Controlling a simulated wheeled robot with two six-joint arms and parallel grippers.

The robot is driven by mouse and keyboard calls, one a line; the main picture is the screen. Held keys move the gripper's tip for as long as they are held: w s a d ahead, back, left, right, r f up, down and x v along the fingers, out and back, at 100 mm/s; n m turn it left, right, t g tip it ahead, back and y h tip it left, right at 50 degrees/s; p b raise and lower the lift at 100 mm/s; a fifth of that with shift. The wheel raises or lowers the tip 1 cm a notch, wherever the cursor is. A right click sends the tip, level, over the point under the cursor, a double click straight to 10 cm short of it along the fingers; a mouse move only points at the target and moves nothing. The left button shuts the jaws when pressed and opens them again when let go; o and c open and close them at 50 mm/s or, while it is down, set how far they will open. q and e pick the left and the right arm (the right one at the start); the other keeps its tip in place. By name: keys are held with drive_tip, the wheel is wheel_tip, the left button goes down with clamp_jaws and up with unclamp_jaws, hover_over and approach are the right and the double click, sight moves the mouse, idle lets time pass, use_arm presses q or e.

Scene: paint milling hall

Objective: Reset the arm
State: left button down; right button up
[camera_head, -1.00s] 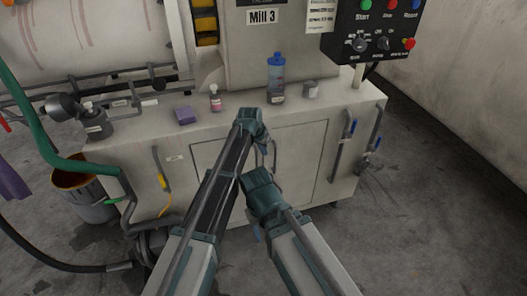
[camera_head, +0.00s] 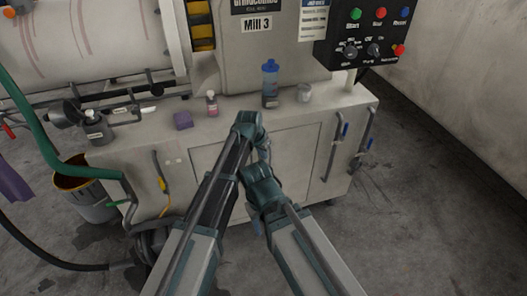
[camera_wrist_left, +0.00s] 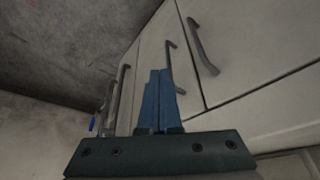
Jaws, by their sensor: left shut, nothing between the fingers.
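My left gripper (camera_wrist_left: 158,100) shows in the left wrist view with its two blue fingers together and nothing between them. The pale cabinet (camera_wrist_left: 240,60) with dark bar handles is beyond the fingers, apart from them as far as I can tell. In the head view both my arms reach in from the bottom, folded in front of the mill's cabinet (camera_head: 110,170). The arm links there largely hide the left gripper. I cannot make out the right gripper.
A bucket (camera_head: 90,198) stands at left. The floor (camera_head: 430,210) at right is clear.

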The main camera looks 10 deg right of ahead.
use_arm(q)
drive_tip(key=r+p, duration=0.1)
drive_tip(key=s+r, duration=0.1)
drive_tip(key=r+p, duration=0.1)
drive_tip(key=r, duration=0.1)
drive_tip(key=shift+s+d+p, duration=0.1)
drive_tip(key=shift+s+p, duration=0.2)
drive_tip(key=shift+p, duration=0.05)
use_arm(e)
drive_tip(key=r, duration=0.4)
drive_tip(key=shift+s+d, duration=0.15)
drive_tip(key=shift+d, duration=0.1)
use_arm(q)
drive_tip(key=shift+f, duration=0.1)
drive_tip(key=s+a+f+n+g+y, duration=0.1)
drive_tip(key=s+a+n+g+y, duration=0.4)
drive_tip(key=s+a, duration=1.85)
drive_tip(key=s+d+r+m+t+h+p, duration=0.1)
drive_tip(key=s+d+r+p, duration=0.2)
drive_tip(key=d+r+p, duration=0.6)
drive_tip(key=shift+s+d+r+m+p, duration=0.15)
drive_tip(key=shift+s+r+m+p, duration=0.1)
drive_tip(key=shift+r+m+p, duration=0.25)
use_arm(e)
wheel_tip(320, 180, up, 10)
use_arm(q)
drive_tip(key=shift+f, duration=0.1)
